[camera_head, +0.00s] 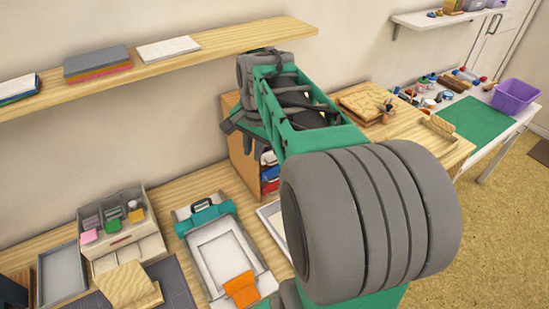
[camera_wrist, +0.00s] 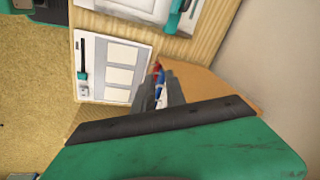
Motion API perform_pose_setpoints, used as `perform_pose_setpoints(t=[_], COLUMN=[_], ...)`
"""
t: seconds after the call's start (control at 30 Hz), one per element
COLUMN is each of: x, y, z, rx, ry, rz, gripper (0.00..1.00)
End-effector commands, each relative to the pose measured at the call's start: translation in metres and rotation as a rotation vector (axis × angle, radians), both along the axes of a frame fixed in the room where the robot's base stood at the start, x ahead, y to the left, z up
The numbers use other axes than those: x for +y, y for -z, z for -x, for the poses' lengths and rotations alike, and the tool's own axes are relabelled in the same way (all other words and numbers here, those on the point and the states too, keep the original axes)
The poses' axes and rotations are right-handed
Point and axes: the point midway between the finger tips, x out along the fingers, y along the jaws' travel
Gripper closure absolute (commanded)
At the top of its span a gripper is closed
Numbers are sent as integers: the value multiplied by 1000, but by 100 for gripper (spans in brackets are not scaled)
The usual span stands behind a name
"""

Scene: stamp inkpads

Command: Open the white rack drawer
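The white rack (camera_head: 118,228) stands at the lower left of the head view, with ink pads and small stamps in its upper compartments. I do not make out the rack in the wrist view. My gripper (camera_wrist: 161,92) shows two dark fingers with a gap between them, and nothing appears held. In the head view, its dark end is by the wooden cabinet, right of and well apart from the rack.
The wooden cabinet (camera_head: 238,150) holds red and blue things. A wooden block (camera_head: 125,284) stands before the rack. A grey tray (camera_head: 62,274) is left of it, a white press with a teal handle (camera_head: 203,212) right of it. A wall shelf (camera_head: 215,42) runs above.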

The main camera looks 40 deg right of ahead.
Motion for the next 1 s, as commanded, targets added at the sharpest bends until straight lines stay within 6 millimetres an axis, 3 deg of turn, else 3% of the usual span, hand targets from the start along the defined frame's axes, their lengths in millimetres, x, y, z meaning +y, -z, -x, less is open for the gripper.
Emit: perform_pose_setpoints(t=[0.03,0.1,0.2,0.33,0.7,1.0], x=[-33,-68,-94,-98,-98,-99], y=[15,24,32,44,103,107], z=[-9,-17,-20,-23,-32,-33], rx=[22,40,54,57,54,52], ry=[162,355,507,539,535,534], rz=[-40,-84,-116,-125,-123,-122], gripper=[84,84,84,84,84,85])
